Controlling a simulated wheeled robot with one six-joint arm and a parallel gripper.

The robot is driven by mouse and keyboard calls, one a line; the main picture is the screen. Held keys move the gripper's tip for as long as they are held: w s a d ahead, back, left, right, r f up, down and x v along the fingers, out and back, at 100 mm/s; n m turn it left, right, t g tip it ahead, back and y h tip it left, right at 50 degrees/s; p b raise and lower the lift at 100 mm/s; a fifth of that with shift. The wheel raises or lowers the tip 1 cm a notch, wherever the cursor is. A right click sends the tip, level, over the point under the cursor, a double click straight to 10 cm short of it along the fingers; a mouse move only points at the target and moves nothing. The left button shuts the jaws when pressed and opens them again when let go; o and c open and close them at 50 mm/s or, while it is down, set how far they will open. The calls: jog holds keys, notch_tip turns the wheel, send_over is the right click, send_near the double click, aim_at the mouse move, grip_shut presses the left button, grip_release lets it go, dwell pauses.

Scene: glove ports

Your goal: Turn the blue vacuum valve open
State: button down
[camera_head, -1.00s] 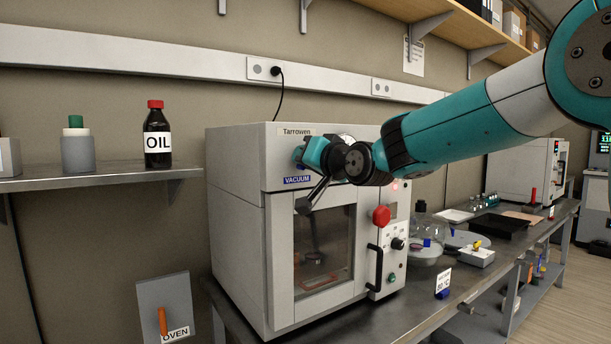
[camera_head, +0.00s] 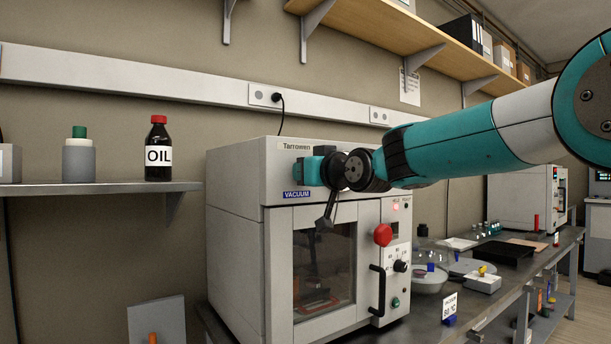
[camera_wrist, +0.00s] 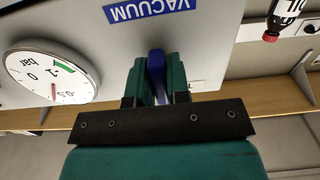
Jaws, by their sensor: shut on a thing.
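The blue vacuum valve handle (camera_wrist: 156,68) shows in the wrist view as a narrow blue piece between my two teal fingers. My gripper (camera_wrist: 157,80) is shut on it, just below the blue VACUUM label (camera_wrist: 152,9) in that view. In the head view my gripper (camera_head: 313,171) is at the upper front of the Tarrowen oven (camera_head: 236,230), by its VACUUM label (camera_head: 296,194). The valve is hidden there behind my gripper and wrist. A round pressure gauge (camera_wrist: 48,75) sits left of my fingers in the wrist view, turned over; its red needle is near the 0.5 mark.
A red button (camera_head: 382,235) and a black door handle (camera_head: 377,291) are on the oven front below my arm. A shelf (camera_head: 100,187) with an OIL bottle (camera_head: 158,150) stands at left. Glassware (camera_head: 430,277) and boxes crowd the bench at right.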

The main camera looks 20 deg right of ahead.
jog(key=c, duration=1.1)
grip_release()
jog(key=shift+c, duration=0.2)
jog(key=v, duration=1.7)
jog(key=shift+s, duration=0.2)
